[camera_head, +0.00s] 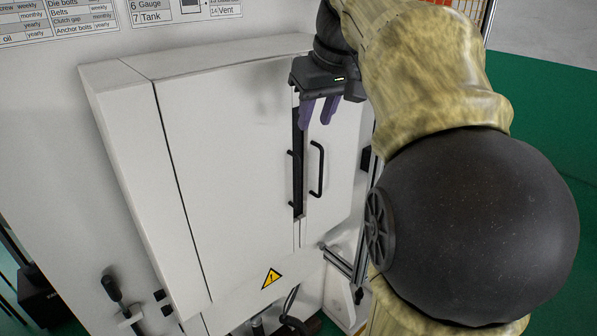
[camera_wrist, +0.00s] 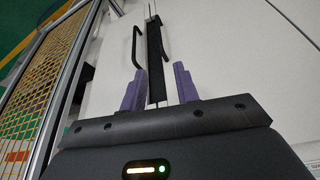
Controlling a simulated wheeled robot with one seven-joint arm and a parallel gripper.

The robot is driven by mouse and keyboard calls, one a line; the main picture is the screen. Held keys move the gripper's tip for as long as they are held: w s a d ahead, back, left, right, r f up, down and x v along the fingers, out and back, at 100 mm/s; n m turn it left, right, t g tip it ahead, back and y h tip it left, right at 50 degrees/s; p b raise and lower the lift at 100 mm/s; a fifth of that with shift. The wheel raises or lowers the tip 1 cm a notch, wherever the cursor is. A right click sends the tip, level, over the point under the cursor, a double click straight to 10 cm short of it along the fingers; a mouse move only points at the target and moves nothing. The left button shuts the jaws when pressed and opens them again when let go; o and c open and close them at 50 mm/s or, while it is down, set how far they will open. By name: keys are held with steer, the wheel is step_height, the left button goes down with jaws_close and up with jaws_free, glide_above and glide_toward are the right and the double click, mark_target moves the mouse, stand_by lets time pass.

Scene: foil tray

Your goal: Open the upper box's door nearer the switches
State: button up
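The upper box is a white cabinet with a wide left door (camera_head: 225,165) and a narrower right door (camera_head: 338,150) in the head view. The right door has a black bar handle (camera_head: 318,170), which also shows in the wrist view (camera_wrist: 136,45). The left door's handle (camera_head: 291,178) sits beside a dark vertical strip (camera_head: 298,160) at the seam. My gripper (camera_head: 316,112) is above the handles, purple fingers pointing down. In the wrist view my gripper (camera_wrist: 158,88) has its fingers apart, with the strip (camera_wrist: 155,60) showing between them. Contact cannot be told.
Small black switches (camera_head: 163,302) and a black lever (camera_head: 112,290) are at the lower left. A yellow warning sign (camera_head: 271,278) is below the doors. Metal profile framing (camera_head: 343,262) stands at the lower right. A yellow mesh panel (camera_wrist: 45,80) is left in the wrist view.

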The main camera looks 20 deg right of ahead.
mark_target(299, 170)
steer(key=p+x, duration=0.2)
steer(key=x, duration=1.4)
steer(key=shift+w+a+f+p, duration=0.1)
steer(key=shift+a+f+p, duration=0.05)
steer(key=shift+f+p, duration=0.2)
steer(key=shift+f, duration=0.25)
jaws_close()
